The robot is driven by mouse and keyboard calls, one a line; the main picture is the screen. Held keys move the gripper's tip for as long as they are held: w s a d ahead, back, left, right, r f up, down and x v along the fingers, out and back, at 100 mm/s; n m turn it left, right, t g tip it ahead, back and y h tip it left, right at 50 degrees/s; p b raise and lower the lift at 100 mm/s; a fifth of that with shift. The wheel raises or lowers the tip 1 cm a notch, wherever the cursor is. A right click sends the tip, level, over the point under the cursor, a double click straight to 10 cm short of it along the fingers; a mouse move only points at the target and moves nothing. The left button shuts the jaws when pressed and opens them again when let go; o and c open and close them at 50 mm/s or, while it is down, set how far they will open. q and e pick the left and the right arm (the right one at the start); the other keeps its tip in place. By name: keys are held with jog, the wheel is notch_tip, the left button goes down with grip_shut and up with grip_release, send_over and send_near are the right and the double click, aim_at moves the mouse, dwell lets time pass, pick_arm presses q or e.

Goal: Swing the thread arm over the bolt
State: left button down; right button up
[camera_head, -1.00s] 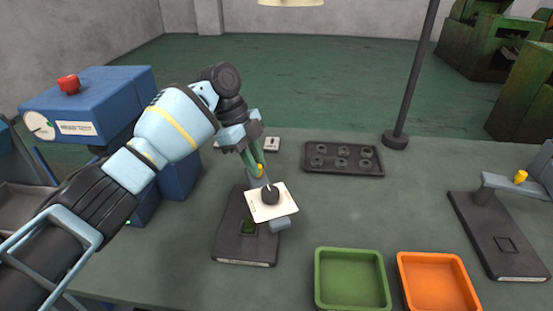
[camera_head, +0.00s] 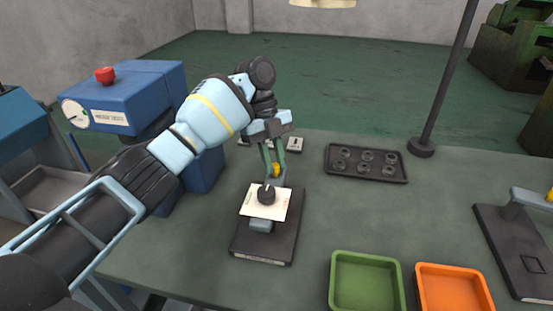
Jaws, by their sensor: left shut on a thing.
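The thread arm is grey, with a white card (camera_head: 266,201) and a dark knob (camera_head: 266,194) on top and a grey block (camera_head: 261,225) at its near end. It sits over a dark base plate (camera_head: 278,246) on the bench. My left gripper (camera_head: 273,168) is shut on the yellow knob (camera_head: 276,170) at the arm's far end. The near block lies over the middle of the base plate. The square seat in the plate is hidden under the arm and card, so I cannot see a bolt there. My right gripper is not in view.
A second dark base (camera_head: 510,245) with a grey arm stands at the right. A green tray (camera_head: 367,255) and an orange tray (camera_head: 455,269) are at the front. A black tray of round parts (camera_head: 366,178) lies behind. A blue machine (camera_head: 125,85) with a red button is at left.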

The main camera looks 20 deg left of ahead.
pick_arm(q)
jog(key=c, duration=1.3)
grip_release()
jog(key=shift+r, duration=0.1)
jog(key=v, duration=0.7)
jog(key=shift+r+p, duration=0.3)
jog(key=shift+p, duration=0.1)
jog(key=shift+w+a, duration=0.15)
